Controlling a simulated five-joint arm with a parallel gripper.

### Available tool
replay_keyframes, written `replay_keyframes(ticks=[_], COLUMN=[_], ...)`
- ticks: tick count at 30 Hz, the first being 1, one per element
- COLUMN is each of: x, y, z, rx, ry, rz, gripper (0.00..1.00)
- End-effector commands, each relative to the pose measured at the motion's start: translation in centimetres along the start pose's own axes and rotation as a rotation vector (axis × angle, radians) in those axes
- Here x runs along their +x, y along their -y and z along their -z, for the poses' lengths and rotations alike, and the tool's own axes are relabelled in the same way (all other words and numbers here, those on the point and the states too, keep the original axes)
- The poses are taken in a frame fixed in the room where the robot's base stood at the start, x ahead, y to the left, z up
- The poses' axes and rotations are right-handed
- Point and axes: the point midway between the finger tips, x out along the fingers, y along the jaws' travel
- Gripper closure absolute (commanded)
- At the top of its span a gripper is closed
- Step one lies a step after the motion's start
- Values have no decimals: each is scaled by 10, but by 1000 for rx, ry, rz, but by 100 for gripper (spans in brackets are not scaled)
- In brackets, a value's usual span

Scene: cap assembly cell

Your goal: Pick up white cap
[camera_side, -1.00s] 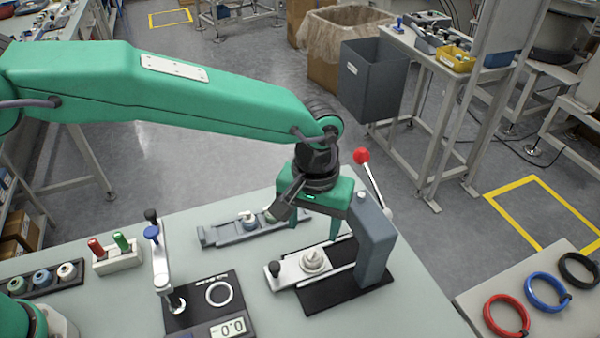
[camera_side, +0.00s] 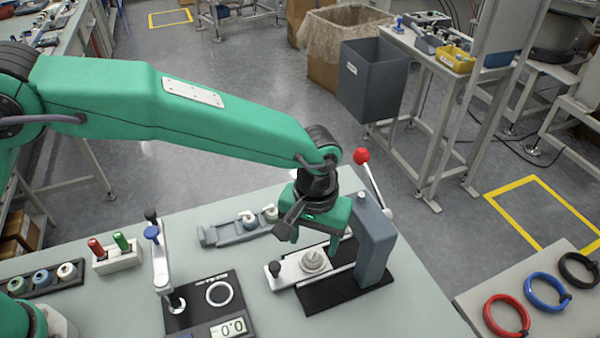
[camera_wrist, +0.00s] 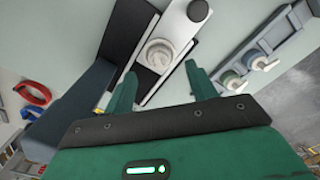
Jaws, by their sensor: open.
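A pale white cap-like part (camera_side: 314,260) sits on the silver slide plate (camera_side: 289,272) of the press; in the wrist view it (camera_wrist: 157,55) shows from above as a round, stepped piece. My gripper (camera_side: 315,238) is open, pointing down just above this part, with its fingers spread. In the wrist view the two fingertips (camera_wrist: 160,70) lie on either side of the part's lower edge, and nothing is between them. Another white cap (camera_side: 66,270) stands in the dark rack (camera_side: 52,285) at the far left, beside bluish and greenish caps.
The grey press column (camera_side: 375,240) with its red-knobbed lever (camera_side: 362,156) stands close right of my gripper. A grey rail (camera_side: 222,236) with caps lies behind. A black scale (camera_side: 207,310) and a lever clamp (camera_side: 160,260) stand to the left. The bench's front right is bare.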

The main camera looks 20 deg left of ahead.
Motion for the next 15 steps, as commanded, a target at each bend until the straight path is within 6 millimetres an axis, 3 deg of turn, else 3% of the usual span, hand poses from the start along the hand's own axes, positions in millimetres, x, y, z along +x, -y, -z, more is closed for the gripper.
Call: replay_keyframes(ticks=[7,15], x=[30,37], y=[0,0], z=[-1,-1], rx=[0,0], ry=[2,0], rz=[2,0], gripper=[44,44])
